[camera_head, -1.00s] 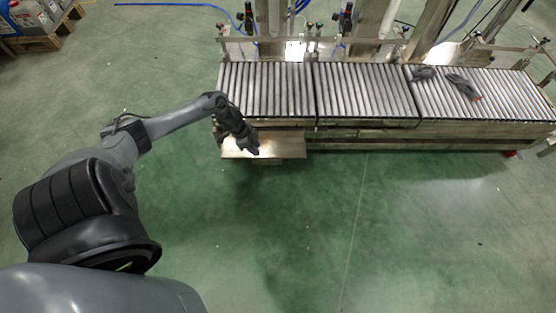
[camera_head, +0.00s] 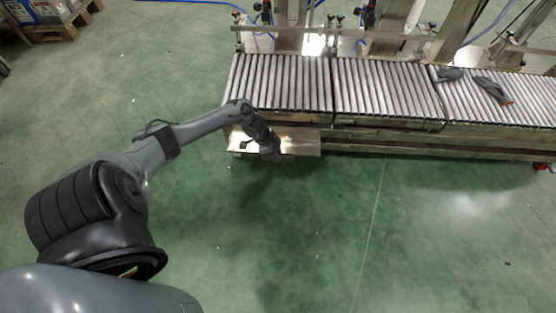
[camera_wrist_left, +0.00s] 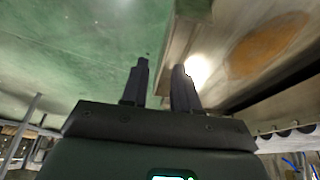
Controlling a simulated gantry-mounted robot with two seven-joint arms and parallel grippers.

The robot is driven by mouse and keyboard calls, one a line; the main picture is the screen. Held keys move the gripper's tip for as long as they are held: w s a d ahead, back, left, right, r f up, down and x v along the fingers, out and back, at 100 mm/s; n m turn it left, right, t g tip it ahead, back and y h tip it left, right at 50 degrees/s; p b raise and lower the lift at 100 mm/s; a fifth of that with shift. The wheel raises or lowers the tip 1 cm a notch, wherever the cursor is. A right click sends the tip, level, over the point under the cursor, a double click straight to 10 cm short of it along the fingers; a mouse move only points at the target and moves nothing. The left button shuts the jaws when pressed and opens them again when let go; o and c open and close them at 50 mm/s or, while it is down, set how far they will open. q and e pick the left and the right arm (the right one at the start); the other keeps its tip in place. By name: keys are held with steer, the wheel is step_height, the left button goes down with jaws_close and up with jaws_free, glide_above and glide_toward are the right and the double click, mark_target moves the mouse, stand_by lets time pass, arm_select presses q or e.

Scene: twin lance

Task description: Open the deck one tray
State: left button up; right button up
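The deck one tray appears to be the flat metal tray (camera_head: 303,142) that sticks out from under the front of the leftmost roller deck (camera_head: 285,82). My left gripper (camera_head: 274,156) is at the tray's front edge, pointing down and forward. In the left wrist view, its two dark fingers (camera_wrist_left: 160,72) stand apart with a gap between them and nothing visibly held. The tray's metal surface (camera_wrist_left: 225,35) lies just right of the fingers there, with its edge near the right finger. I cannot tell whether a finger touches it. My right gripper is not in view.
The roller decks continue to the right, with grey gloves (camera_head: 493,90) on the far right one. Metal posts and blue hoses stand behind. A pallet with containers (camera_head: 52,18) is at the far left. The green floor (camera_head: 300,240) in front is clear.

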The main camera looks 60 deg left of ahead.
arm_select(q)
steer(key=shift+b+x, duration=0.4)
steer(key=shift+x, duration=0.5)
steer(key=shift+f, duration=0.2)
jaws_close()
stand_by(0.8)
